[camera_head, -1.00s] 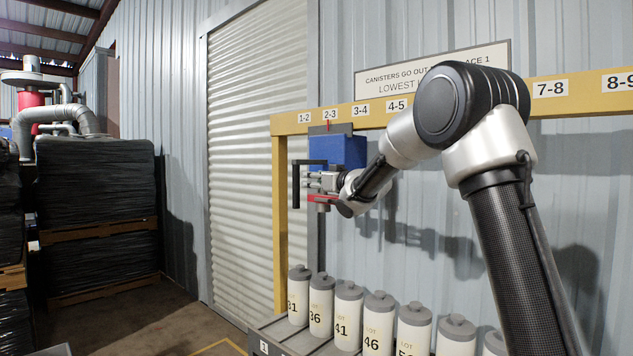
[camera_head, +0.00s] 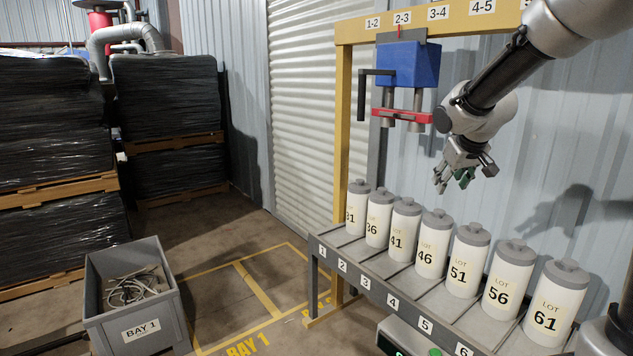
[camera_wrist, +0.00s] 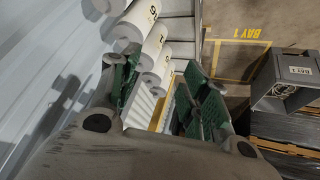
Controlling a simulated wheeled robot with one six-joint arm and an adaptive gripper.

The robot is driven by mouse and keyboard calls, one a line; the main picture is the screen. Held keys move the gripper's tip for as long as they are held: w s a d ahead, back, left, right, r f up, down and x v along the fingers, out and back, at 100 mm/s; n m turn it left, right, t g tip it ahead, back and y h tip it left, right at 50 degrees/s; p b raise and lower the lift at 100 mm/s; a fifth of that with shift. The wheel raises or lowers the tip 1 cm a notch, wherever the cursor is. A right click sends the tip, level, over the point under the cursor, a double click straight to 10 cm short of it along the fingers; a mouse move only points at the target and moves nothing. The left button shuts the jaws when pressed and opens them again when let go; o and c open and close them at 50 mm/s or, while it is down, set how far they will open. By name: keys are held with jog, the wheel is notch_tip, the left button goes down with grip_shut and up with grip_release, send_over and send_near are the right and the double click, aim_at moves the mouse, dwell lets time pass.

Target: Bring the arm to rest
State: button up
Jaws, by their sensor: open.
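My gripper (camera_head: 464,179) hangs at the end of my arm on the right in the head view, above the row of canisters and right of the blue block. It is open and empty, pointing down. In the wrist view its green-padded fingers (camera_wrist: 160,95) stand apart, with canisters visible beyond them. The blue carriage (camera_head: 408,64) with a black handle (camera_head: 363,96) and a red bar (camera_head: 402,116) hangs from the yellow beam (camera_head: 420,24). My gripper is apart from it.
Several white canisters with lot numbers, such as 46 (camera_head: 432,246) and 61 (camera_head: 552,308), stand on a grey numbered rack (camera_head: 360,262). A grey bin (camera_head: 140,326) marked BAY 1 holds cable scrap (camera_head: 132,288). Black-wrapped pallets (camera_head: 165,100) stand at left. Marked floor (camera_head: 262,285) is clear.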

jog(key=s+d+m+g, duration=0.1)
jog(key=s+g, duration=0.1)
jog(key=s, duration=3.1)
jog(key=shift+d+r+m+g+y, duration=0.25)
jog(key=shift+r+m+g+y, duration=0.15)
dwell(0.5)
